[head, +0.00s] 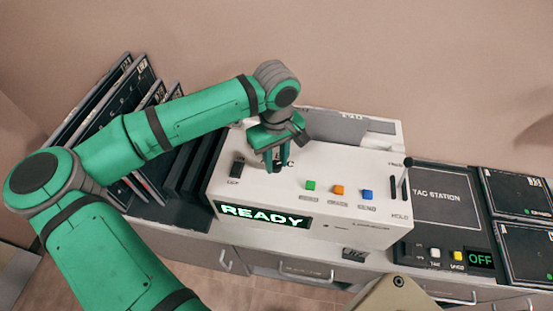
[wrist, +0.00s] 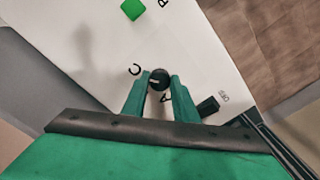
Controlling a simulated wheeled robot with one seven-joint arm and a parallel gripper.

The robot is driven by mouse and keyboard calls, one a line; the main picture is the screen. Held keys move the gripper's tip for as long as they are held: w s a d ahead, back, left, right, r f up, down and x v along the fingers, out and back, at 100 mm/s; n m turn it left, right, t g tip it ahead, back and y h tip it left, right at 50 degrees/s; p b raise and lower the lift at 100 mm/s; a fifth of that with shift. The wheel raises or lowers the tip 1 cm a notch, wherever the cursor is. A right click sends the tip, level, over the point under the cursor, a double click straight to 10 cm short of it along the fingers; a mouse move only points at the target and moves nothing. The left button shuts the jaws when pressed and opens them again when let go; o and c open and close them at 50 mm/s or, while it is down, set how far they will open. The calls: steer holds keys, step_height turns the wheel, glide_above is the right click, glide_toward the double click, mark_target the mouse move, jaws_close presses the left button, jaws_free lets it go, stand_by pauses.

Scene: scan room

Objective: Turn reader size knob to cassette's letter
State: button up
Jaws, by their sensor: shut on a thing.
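The white reader (head: 320,190) stands on the counter with a green READY display (head: 262,216) on its front. My gripper (head: 277,160) is over the left part of its top face, fingers pointing down. In the wrist view my gripper (wrist: 158,92) is shut on the dark round size knob (wrist: 158,78), one finger at each side. The letter C (wrist: 134,69) shows left of the knob and A (wrist: 166,98) below it. A short light mark shows on the knob; its exact direction is hard to tell. Several dark cassettes (head: 95,105) lean in a rack at left; their letters are unreadable.
A green button (head: 310,185), an orange button (head: 337,190) and a blue SEND button (head: 367,195) sit right of the knob. A HOLD lever (head: 406,178) stands at the reader's right end. A TAG STATION (head: 445,200) with an OFF display and more dark cassettes (head: 518,192) lie farther right.

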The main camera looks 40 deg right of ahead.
steer(key=n, duration=1.3)
steer(key=shift+w+d, duration=0.1)
steer(key=n, duration=0.5)
steer(key=shift+r+n, duration=0.1)
steer(key=shift+n, duration=0.3)
steer(key=n, duration=0.4)
steer(key=shift+w+d+n, duration=0.1)
steer(key=shift+w+n, duration=0.05)
steer(key=shift+n, duration=0.25)
steer(key=o, duration=1)
steer(key=shift+o, duration=0.3)
